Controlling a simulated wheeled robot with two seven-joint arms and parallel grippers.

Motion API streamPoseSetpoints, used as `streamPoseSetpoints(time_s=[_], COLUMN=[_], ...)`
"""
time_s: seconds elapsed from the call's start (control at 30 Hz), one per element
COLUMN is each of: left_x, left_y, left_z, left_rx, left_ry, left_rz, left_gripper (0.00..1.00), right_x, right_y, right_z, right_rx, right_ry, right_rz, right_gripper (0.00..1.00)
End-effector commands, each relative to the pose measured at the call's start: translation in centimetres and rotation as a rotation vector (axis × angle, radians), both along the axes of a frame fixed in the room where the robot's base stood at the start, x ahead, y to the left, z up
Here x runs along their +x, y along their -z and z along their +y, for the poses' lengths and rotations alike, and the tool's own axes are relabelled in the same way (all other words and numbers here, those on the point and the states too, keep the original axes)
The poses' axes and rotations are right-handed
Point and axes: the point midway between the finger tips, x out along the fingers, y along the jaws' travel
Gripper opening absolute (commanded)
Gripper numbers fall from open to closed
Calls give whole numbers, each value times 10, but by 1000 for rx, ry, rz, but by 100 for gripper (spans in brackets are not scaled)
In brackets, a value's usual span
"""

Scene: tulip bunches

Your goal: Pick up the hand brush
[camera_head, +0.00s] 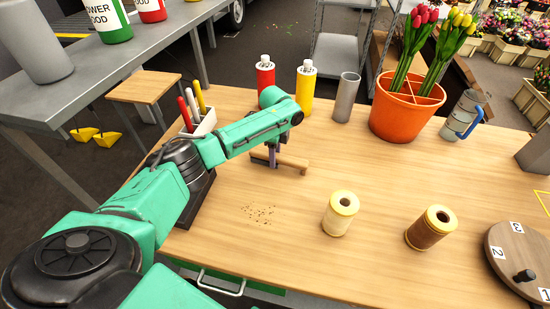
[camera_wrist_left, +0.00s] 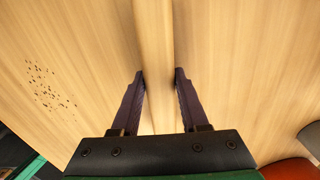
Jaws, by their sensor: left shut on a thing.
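The hand brush (camera_head: 294,163) has a pale wooden body and sits at the table's middle, behind the scattered crumbs. My left gripper (camera_head: 273,160) comes down on it from above, with one finger on each side. In the left wrist view the brush (camera_wrist_left: 154,35) is a long wooden bar running between the two dark fingers of the gripper (camera_wrist_left: 160,74). The gripper is shut on it. The brush is at or very near the table top; I cannot tell whether it touches. Its bristles are mostly hidden. My right gripper is not in view.
Brown crumbs (camera_head: 259,213) lie on the table (camera_head: 290,265). Two spools, pale (camera_head: 340,215) and brown (camera_head: 430,230), stand to the right. Behind are a red bottle (camera_head: 265,76), a yellow bottle (camera_head: 305,90), a grey cylinder (camera_head: 346,98) and an orange tulip pot (camera_head: 402,118).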

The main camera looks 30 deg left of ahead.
Motion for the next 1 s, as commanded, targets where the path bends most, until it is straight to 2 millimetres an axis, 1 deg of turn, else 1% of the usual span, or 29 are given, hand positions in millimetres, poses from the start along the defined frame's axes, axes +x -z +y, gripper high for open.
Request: streamPoseSetpoints(time_s=[0.17,0.27,0.37,0.5,0.6,0.67,0.7,0.73,0.83,1.0], left_x=[1,1,2,2,1,1,1,1,0,0], left_y=[-13,-32,-62,-116,-151,-168,-179,-188,-199,-201], left_z=[0,1,0,-1,0,-1,0,0,0,0], left_rx=[-2,0,-1,-2,-2,-2,-1,1,0,0], left_ry=[1,0,1,1,0,0,0,0,-1,-2], left_rz=[-3,-5,-8,-8,-6,-5,-4,-4,-1,0], left_gripper=[0,0,0,0,0,0,0,0,0,0], right_x=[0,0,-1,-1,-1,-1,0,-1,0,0], right_y=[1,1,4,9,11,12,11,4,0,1], right_z=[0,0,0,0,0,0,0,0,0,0], right_rx=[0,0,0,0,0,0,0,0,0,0], right_ry=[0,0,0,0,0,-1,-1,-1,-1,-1], right_rz=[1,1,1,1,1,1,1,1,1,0], right_gripper=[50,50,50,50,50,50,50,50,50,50])
